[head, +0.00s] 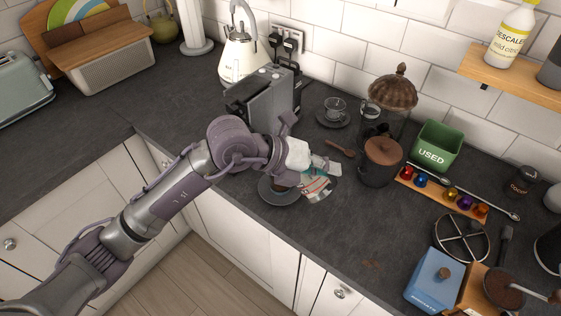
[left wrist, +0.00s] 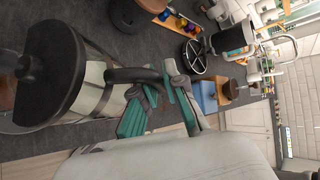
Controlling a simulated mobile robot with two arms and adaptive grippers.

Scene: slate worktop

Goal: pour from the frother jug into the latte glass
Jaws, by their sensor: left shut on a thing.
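In the left wrist view, the frother jug (left wrist: 97,75) is close at the left, with a round black lid, a pale body with metal bands and a black handle. My left gripper (left wrist: 155,108) has teal finger pads and is shut on that handle. I cannot pick out the latte glass for certain. My right gripper does not show.
A green USED bin (head: 436,147) and coffee capsules stand farther right. The front centre is mostly clear.

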